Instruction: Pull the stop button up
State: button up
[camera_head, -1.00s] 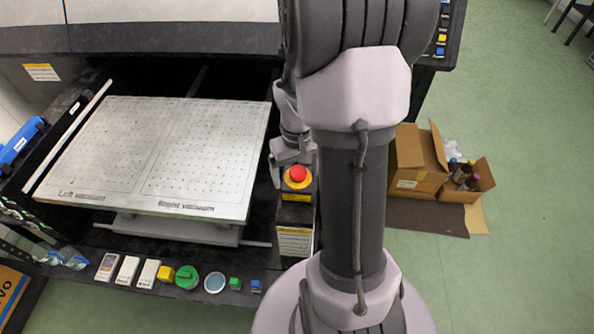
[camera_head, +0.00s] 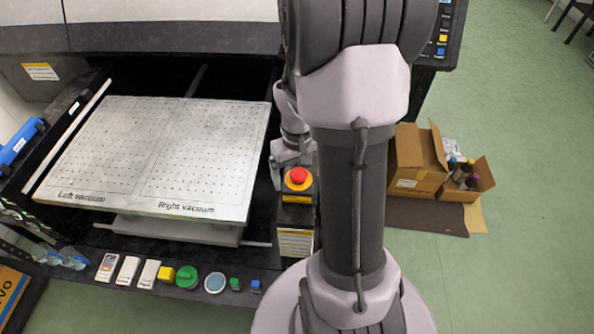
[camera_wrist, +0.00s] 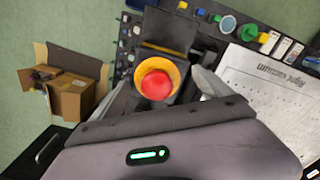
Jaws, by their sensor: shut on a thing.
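The red stop button (camera_head: 299,175) sits in a yellow ring on a dark box at the right of the table machine's front. In the wrist view the red button (camera_wrist: 155,85) and its yellow ring (camera_wrist: 172,68) show from above. My gripper (camera_wrist: 158,93) has one finger on each side of the button and is shut on it. In the head view my gripper (camera_head: 291,160) is right behind the button, partly hidden by my arm. The contact between the fingers and the button is not clearly visible.
A perforated vacuum table (camera_head: 150,150) lies left of the button. Small items, including a green knob (camera_head: 187,277) and a yellow block (camera_head: 166,273), line the front ledge. Open cardboard boxes (camera_head: 418,165) stand on the floor to the right. The green floor (camera_head: 510,120) beyond is clear.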

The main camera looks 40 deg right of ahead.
aim_at(299, 173)
jog(key=shift+s+d+f, duration=0.1)
jog(key=shift+d, duration=0.1)
jog(key=c, duration=1)
jog(key=shift+d+r+p, duration=0.2)
jog(key=shift+p, duration=0.15)
grip_shut()
jog(key=shift+r, duration=0.3)
jog(key=o, duration=2.1)
grip_release()
jog(key=shift+o, duration=0.2)
jog(key=shift+a+r, duration=0.1)
notch_tip(299, 173, up, 8)
jog(key=p, duration=0.7)
